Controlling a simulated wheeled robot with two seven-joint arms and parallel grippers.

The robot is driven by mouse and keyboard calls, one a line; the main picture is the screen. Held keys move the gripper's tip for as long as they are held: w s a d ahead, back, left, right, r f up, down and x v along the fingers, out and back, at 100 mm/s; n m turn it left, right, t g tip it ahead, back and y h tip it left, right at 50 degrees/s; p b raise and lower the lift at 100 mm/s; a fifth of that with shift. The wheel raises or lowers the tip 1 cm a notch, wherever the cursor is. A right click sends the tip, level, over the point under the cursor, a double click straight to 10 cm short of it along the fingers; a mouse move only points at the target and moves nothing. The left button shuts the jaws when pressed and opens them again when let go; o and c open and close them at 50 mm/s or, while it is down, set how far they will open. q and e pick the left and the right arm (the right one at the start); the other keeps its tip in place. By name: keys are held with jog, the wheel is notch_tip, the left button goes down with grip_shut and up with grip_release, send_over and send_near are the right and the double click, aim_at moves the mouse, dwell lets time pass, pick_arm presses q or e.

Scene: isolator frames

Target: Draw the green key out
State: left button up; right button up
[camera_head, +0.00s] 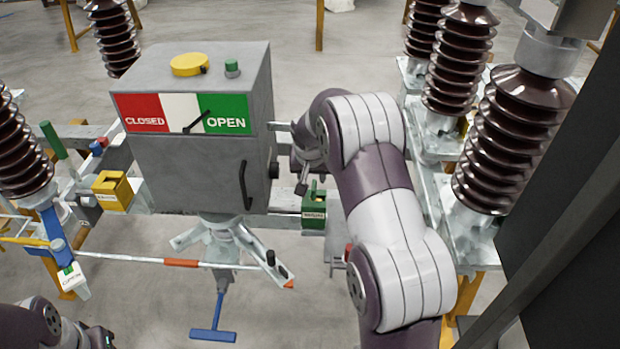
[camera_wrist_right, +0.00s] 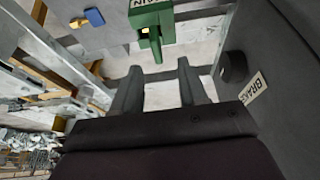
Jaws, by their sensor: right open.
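A green lock box (camera_head: 313,211) is mounted on the rail right of the grey cabinet. The green key (camera_head: 314,186) stands up from its top. In the right wrist view the box (camera_wrist_right: 152,17) is at the top, with the key (camera_wrist_right: 155,46) pointing toward my fingers. My right gripper (camera_head: 312,184) is open close to the key; in the wrist view its fingers (camera_wrist_right: 158,76) lie on either side of the key's line, with a visible gap and nothing between them. My left gripper (camera_head: 98,337) shows only partly at the bottom left; its jaws are unclear.
The grey cabinet (camera_head: 200,170) with a CLOSED/OPEN plate (camera_head: 183,113) and black handle (camera_head: 245,185) stands left of my right arm. A yellow lock box (camera_head: 112,190) is on its left side. Brown insulators (camera_head: 515,135) stand at right.

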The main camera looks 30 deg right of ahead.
aim_at(314, 185)
jog(key=x, duration=0.3)
jog(key=p+x, duration=0.1)
jog(key=x, duration=0.2)
jog(key=shift+d+f, duration=0.2)
jog(key=shift+d, duration=0.1)
jog(key=shift+w+f, duration=0.15)
jog(key=shift+f, duration=0.2)
